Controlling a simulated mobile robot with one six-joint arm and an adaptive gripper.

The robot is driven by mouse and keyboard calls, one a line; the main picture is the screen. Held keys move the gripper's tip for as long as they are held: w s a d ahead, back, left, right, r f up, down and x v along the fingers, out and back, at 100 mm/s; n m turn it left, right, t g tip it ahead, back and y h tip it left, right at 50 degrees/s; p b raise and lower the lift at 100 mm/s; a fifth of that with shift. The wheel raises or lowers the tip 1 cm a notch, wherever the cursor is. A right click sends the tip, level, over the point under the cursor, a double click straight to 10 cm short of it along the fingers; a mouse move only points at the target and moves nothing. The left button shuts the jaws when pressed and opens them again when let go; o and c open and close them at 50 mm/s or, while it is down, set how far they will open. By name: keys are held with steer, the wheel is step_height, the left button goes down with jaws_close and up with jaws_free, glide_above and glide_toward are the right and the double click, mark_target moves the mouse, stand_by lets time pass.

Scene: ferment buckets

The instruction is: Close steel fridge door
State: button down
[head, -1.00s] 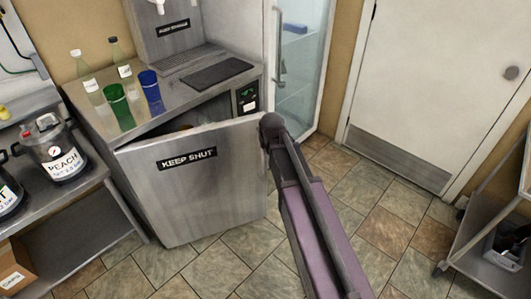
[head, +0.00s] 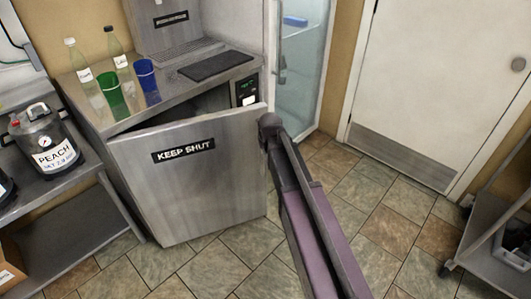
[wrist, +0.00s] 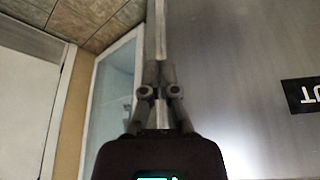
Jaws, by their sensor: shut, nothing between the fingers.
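The steel fridge door (head: 195,195), with a black KEEP SHUT label (head: 184,150), stands ajar. A dark gap (head: 210,101) shows between it and the steel cabinet under the counter (head: 170,105). In the head view my arm reaches up to the door's free right edge, and my gripper is hidden behind the arm's end. In the wrist view my gripper (wrist: 157,68) is shut and empty, lined up with the edge of the door (wrist: 225,60). The picture does not settle whether the fingers touch it.
A glass-fronted fridge (head: 303,70) stands right of the cabinet. Green and blue cups (head: 147,82) and bottles stand on the counter. A shelf with a PEACH pot (head: 50,145) is at left, a cart (head: 500,225) at right. Tiled floor (head: 385,215) between is clear.

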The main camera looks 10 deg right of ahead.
steer(key=shift+w+f+b, duration=0.25)
steer(key=shift+w+f, duration=0.1)
steer(key=shift+w, duration=0.45)
steer(key=shift+w+f+b, duration=0.25)
steer(key=shift+w+f, duration=0.1)
steer(key=shift+w, duration=0.5)
steer(key=shift+w+f+b, duration=0.25)
steer(key=shift+w+f, duration=0.1)
steer(key=shift+w, duration=0.45)
